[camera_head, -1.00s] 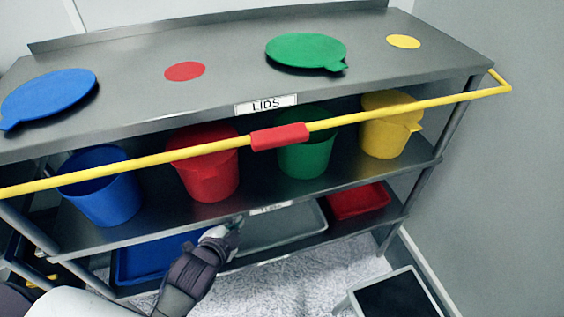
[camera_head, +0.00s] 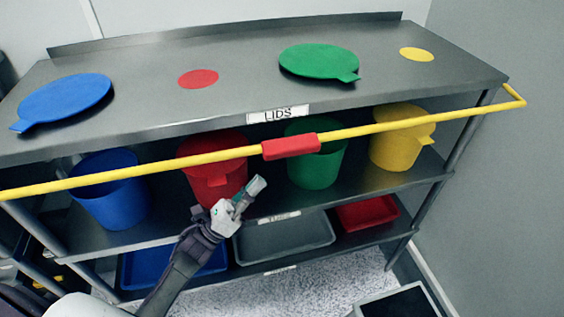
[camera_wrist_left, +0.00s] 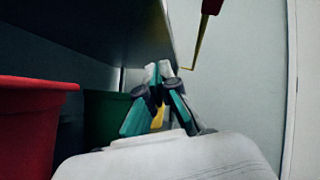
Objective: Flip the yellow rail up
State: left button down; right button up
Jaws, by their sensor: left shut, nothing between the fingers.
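The yellow rail (camera_head: 383,129) runs across the front of the steel shelf unit, a little below the edge of its top. A red grip sleeve (camera_head: 290,146) sits at its middle. My left gripper (camera_head: 260,187) is shut and empty, below and a little left of the red sleeve, in front of the middle shelf and apart from the rail. In the left wrist view the closed fingers (camera_wrist_left: 158,75) point forward beneath the shelf top, and the red sleeve (camera_wrist_left: 211,6) and part of the rail (camera_wrist_left: 197,50) show at the upper right. My right gripper is not in view.
Blue (camera_head: 118,208), red (camera_head: 216,190), green (camera_head: 318,170) and yellow (camera_head: 392,152) buckets stand on the middle shelf behind the rail. Blue (camera_head: 65,98) and green (camera_head: 320,60) lids lie on top. Trays (camera_head: 284,244) rest on the lower shelf. A wall bounds the right.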

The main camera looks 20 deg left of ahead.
pick_arm(q)
jog(key=shift+s+d+r+m+g+h, duration=0.1)
jog(key=shift+s+m+g+h, duration=0.65)
jog(key=shift+m+g+h, duration=1.05)
jog(key=shift+s+a+r+m+g+h, duration=0.1)
jog(key=shift+s+m+g+h, duration=0.8)
jog(key=shift+m, duration=1.55)
jog(key=shift+s+d+r+m+g+h, duration=0.1)
jog(key=shift+s+m+g+h, duration=0.5)
jog(key=shift+m+g+h, duration=1.2)
jog(key=shift+m+t+y, duration=0.25)
jog(key=shift+t+y, duration=0.05)
jog(key=shift+y, duration=0.2)
jog(key=s+a+r+p+x, duration=0.1)
jog(key=r+p+x, duration=0.1)
jog(key=p+x, duration=0.5)
jog(key=x, duration=0.5)
jog(key=shift+r+p, duration=0.25)
jog(key=shift+p, duration=0.15)
jog(key=shift+s+r+n+t, duration=0.1)
jog(key=shift+n+t, duration=0.3)
